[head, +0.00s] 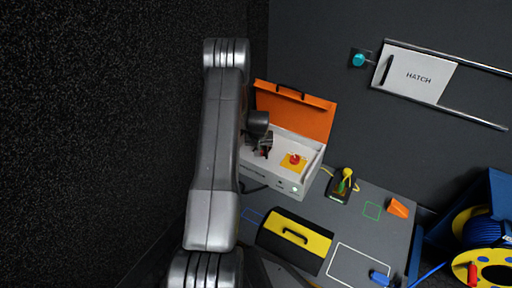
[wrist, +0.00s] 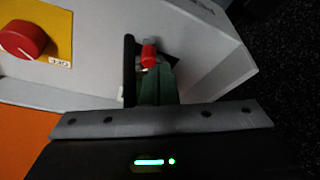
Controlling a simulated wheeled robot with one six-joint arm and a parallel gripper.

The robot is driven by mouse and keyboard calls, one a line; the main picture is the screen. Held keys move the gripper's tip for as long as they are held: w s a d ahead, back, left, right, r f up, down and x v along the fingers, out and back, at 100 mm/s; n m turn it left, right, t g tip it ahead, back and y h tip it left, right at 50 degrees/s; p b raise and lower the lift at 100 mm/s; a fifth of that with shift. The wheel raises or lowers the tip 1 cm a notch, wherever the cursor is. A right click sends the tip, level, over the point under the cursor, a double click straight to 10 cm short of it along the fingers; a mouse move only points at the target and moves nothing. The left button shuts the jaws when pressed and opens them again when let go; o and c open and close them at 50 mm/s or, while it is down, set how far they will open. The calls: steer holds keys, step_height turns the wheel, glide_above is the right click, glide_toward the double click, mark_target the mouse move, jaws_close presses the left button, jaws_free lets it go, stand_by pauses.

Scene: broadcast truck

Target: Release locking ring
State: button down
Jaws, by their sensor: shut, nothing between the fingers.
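A white box (head: 274,181) with a raised orange lid (head: 294,111) stands at the middle of the head view. A red round knob (head: 294,159) sits on a yellow plate inside it; the knob also shows at upper left in the wrist view (wrist: 22,40). My gripper (head: 262,150) is over the left part of the box, its fingers shut. In the wrist view my gripper (wrist: 156,80) points at a small red-capped part (wrist: 149,52) beside a dark upright bar (wrist: 129,70). Contact cannot be told. No part is clearly recognisable as a locking ring.
Right of the box are a yellow-and-green plug on a black base (head: 338,193) and an orange wedge (head: 397,208). A yellow-and-black case (head: 296,239) and a blue piece (head: 379,278) lie nearer. A cable reel (head: 490,262) stands at far right.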

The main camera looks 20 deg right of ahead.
steer(key=shift+d, duration=0.1)
stand_by(0.3)
steer(key=shift+w+d, duration=0.2)
steer(key=shift+w, duration=0.45)
steer(key=shift+s, duration=0.1)
